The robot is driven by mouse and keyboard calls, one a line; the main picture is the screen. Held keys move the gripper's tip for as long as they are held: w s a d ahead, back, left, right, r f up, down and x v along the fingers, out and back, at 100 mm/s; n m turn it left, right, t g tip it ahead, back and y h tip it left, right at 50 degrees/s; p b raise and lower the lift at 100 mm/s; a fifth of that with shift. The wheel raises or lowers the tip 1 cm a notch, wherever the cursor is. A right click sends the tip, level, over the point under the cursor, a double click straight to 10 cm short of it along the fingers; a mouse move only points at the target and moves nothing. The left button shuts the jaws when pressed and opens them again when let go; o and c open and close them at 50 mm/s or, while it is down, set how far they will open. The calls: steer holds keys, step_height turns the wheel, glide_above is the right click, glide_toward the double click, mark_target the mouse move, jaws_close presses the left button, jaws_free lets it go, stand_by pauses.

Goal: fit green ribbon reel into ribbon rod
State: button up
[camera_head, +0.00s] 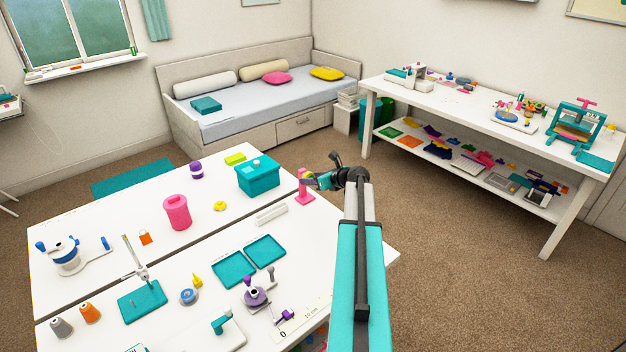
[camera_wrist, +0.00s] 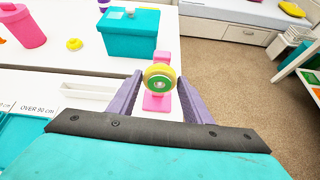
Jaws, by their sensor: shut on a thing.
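The green ribbon reel (camera_wrist: 159,86) shows a green face with a pale centre and sits between the fingertips of my gripper (camera_wrist: 160,79). A yellow round edge shows around and behind it; I cannot tell whether that is part of it or a second reel. The pink stand of the ribbon rod (camera_wrist: 162,57) is directly behind the reel, its pink base below. The rod itself is hidden by the reel, so I cannot tell whether the two touch. In the head view my gripper (camera_head: 324,181) is just right of the pink stand (camera_head: 304,190), at the table's far right corner.
A teal box (camera_head: 258,178) stands left of the pink stand. A white tray (camera_head: 271,214) and teal trays (camera_head: 265,250) lie nearer. A pink canister (camera_head: 177,213) is further left. Right of the table is open carpet, then a white workbench (camera_head: 459,103).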

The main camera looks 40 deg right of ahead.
steer(key=shift+w+f+p, duration=0.1)
steer(key=shift+w+p, duration=0.3)
steer(key=shift+w, duration=0.25)
stand_by(1.4)
steer(key=o, duration=1.1)
steer(key=shift+o, duration=0.2)
steer(key=b+v, duration=0.3)
steer(key=v, duration=1)
steer(key=shift+s+r+b, duration=0.25)
steer(key=shift+s+b, duration=0.05)
steer(key=shift+b, duration=0.1)
steer(key=shift+d, duration=0.1)
